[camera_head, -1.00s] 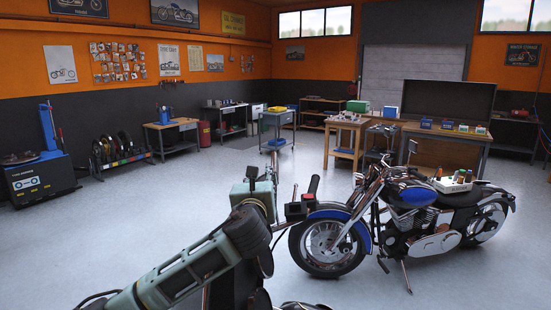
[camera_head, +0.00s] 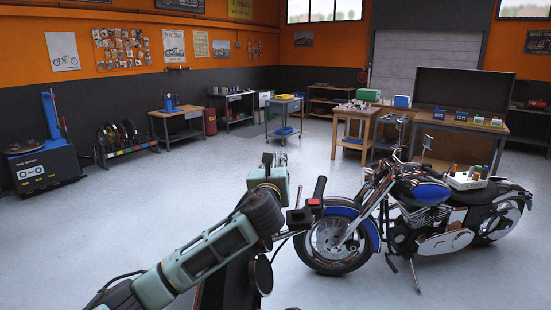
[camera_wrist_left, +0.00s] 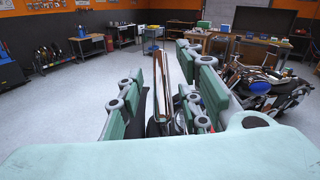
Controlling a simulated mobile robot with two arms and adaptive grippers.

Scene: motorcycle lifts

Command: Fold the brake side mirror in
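The brake side mirror (camera_wrist_left: 159,92) shows in the left wrist view as a thin, brownish, nearly edge-on shape in the gap between my left gripper's green fingers (camera_wrist_left: 163,95). The fingers stand apart with the mirror between them; I see no clear contact on either side. In the head view my left gripper (camera_head: 270,165) is raised just left of the black handlebar grip (camera_head: 320,187) and its red switch (camera_head: 313,202), and it hides most of the mirror. My right gripper is in neither view.
A blue and black motorcycle (camera_head: 430,191) stands on the right, with a white tray of bottles (camera_head: 468,181) on it. A round dark part (camera_head: 263,275) lies below the handlebar. Workbenches line the back. The grey floor on the left (camera_head: 110,215) is clear.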

